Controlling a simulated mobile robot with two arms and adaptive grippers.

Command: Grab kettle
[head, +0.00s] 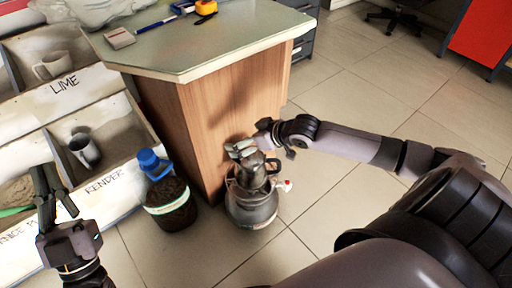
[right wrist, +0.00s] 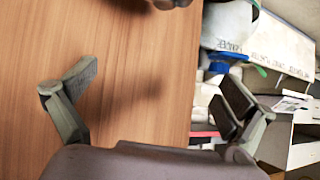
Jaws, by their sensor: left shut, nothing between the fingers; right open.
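A dark grey kettle (head: 254,170) with a black handle sits at the top of a round grey metal vessel (head: 252,208) on the floor, against the counter's end panel. My right gripper (head: 241,149) is at the kettle's top, partly overlapping it; contact cannot be told. A small dark rounded piece at that view's top edge is too cut off to name. My left gripper (head: 54,192) is shut and empty at the far left, over the bins.
A wood-sided counter (head: 215,62) stands behind the kettle. Labelled bins (head: 72,92) with mugs line the left. Tiled floor (head: 335,100) is clear to the right.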

